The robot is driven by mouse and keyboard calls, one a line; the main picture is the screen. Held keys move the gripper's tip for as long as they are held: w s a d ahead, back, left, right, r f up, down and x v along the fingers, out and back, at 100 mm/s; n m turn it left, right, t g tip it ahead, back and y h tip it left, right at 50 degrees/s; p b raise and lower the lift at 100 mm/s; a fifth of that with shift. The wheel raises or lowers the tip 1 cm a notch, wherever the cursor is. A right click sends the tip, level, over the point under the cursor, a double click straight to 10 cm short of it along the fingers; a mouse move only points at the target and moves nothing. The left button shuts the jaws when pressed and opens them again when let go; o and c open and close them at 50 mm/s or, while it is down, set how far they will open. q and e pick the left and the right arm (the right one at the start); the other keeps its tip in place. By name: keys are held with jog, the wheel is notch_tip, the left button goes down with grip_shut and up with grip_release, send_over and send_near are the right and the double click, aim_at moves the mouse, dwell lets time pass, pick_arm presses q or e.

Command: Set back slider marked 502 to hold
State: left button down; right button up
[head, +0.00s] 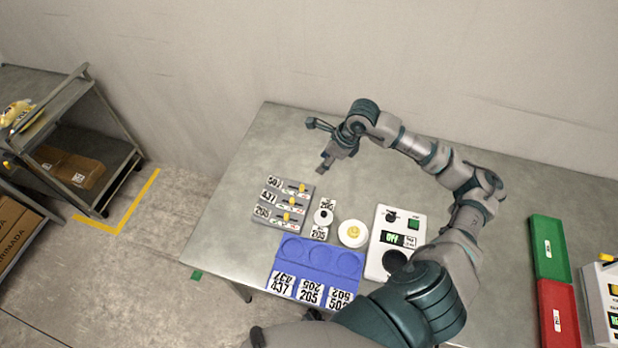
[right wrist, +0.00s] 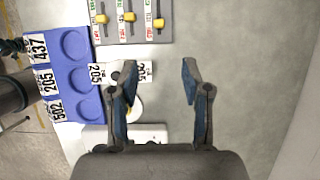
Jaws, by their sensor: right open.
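The grey slider panel (head: 262,219) lies on the table's left part, with three rows marked 502, 437 and 205. The 502 row is the farthest; its yellow knob (head: 303,188) sits further right than the other two. In the right wrist view this knob (right wrist: 158,22) is the rightmost and lowest one. My right gripper (head: 316,145) is open and empty, above the table beyond the panel. In the right wrist view its fingers (right wrist: 158,68) are apart, with bare table between them. At the head view's bottom edge a dark part of mine shows, possibly the left gripper; its jaws are not clear.
A blue tray (head: 313,268) with round recesses and number labels lies nearer than the panel. Beside it are a white disc with a yellow top (head: 353,233) and a white scale box (head: 410,217). Green (head: 548,250) and red (head: 557,310) trays lie right. The far table is clear.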

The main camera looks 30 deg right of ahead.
aim_at(303, 186)
jog(key=x, duration=1.7)
jog(key=shift+s+f+p, duration=0.15)
jog(key=shift+p, duration=0.2)
